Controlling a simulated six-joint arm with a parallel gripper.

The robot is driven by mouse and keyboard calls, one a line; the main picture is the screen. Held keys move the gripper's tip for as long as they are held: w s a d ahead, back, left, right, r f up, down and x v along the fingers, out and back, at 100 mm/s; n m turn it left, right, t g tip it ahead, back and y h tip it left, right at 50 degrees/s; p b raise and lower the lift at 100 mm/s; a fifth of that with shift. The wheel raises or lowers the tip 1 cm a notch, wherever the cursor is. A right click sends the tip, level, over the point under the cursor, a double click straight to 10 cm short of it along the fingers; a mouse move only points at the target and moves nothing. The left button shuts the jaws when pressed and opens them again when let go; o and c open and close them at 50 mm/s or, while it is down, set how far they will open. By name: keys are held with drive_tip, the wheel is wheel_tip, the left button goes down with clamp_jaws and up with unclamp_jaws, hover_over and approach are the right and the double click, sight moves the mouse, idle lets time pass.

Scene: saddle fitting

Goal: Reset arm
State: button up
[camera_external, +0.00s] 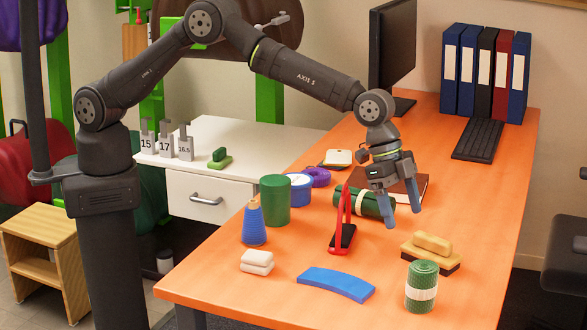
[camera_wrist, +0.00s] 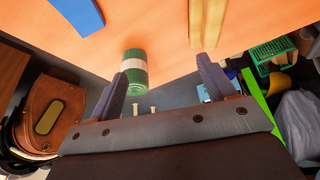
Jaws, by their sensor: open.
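My gripper (camera_external: 402,215) hangs above the orange table (camera_external: 390,260), fingers pointing down. It is open, with nothing between its fingers. In the wrist view the two fingers (camera_wrist: 161,67) stand wide apart. A green roll with a white band (camera_external: 421,287) stands upright near the front edge; it also shows in the wrist view (camera_wrist: 134,70). A wood-backed brush (camera_external: 432,245) lies just right of and below the gripper in the external view. A red-framed tool with a black base (camera_external: 342,230) stands left of the fingers. A second green roll (camera_external: 358,203) lies behind it.
Binders (camera_external: 487,75), a keyboard (camera_external: 478,139) and a monitor (camera_external: 391,45) are at the back. The right side is mostly clear.

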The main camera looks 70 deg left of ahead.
drive_tip(key=w+a+n, duration=0.1)
drive_tip(key=w+a, duration=0.2)
drive_tip(key=a, duration=0.5)
drive_tip(key=w+a+f+n+t, duration=0.1)
drive_tip(key=w+a, duration=0.3)
drive_tip(key=a, duration=0.4)
drive_tip(key=w+a+f+n+y, duration=0.1)
drive_tip(key=w+a, duration=0.3)
drive_tip(key=a, duration=0.4)
drive_tip(key=shift+w+f+n, duration=0.15)
drive_tip(key=shift+w+n, duration=0.1)
drive_tip(key=shift+n, duration=0.45)
drive_tip(key=a+n, duration=0.1)
drive_tip(key=a, duration=0.6)
drive_tip(key=w+a+f+n+t, duration=0.1)
drive_tip(key=a, duration=0.6)
drive_tip(key=a+f+n+y, duration=0.1)
drive_tip(key=a, duration=0.7)
drive_tip(key=shift+w+a+n, duration=0.1)
drive_tip(key=shift+w+n, duration=0.1)
drive_tip(key=shift+n, duration=0.2)
drive_tip(key=shift+s+a, duration=0.1)
drive_tip(key=shift+a, duration=0.7)
